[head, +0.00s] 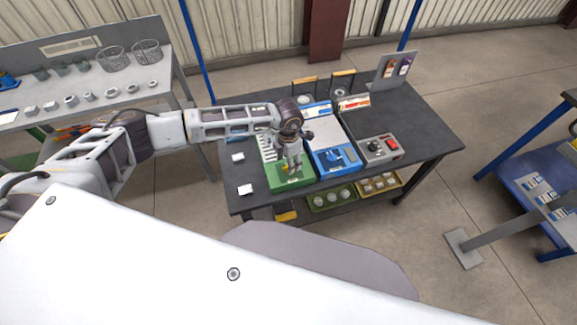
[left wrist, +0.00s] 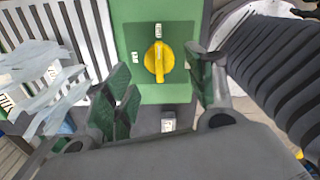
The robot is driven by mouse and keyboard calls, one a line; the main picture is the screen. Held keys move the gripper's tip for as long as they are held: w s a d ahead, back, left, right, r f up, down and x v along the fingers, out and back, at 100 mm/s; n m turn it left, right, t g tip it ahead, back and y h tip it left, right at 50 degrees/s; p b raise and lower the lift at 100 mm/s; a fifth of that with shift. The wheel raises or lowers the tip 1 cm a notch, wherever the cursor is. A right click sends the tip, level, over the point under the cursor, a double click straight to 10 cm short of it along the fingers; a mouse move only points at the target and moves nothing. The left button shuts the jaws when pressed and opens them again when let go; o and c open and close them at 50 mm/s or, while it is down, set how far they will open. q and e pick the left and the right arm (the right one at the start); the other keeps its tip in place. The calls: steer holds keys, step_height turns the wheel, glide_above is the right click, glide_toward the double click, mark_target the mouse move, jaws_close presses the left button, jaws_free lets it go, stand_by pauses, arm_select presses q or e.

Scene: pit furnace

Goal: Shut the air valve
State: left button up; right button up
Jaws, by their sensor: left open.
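The air valve is a yellow round knob (left wrist: 159,62) with a raised ridge on a green panel (left wrist: 125,15). The ridge runs nearly up and down in the left wrist view, in line with a small white label (left wrist: 158,31) above it. A second label (left wrist: 134,56) sits to its left; neither can be read. My left gripper (head: 291,160) is above the front of the green unit (head: 283,186) in the head view. Its fingers are open, one on either side of the knob in the left wrist view, with no clear contact. My right gripper is not in view.
Small white blocks (head: 245,189) lie on the dark table (head: 420,115) at left. Bins (head: 330,200) sit below. Another bench (head: 130,90) stands at the left.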

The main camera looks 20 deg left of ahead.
arm_select(q)
steer(key=shift+f, duration=2.05)
steer(key=c, duration=1)
steer(key=shift+c, duration=0.2)
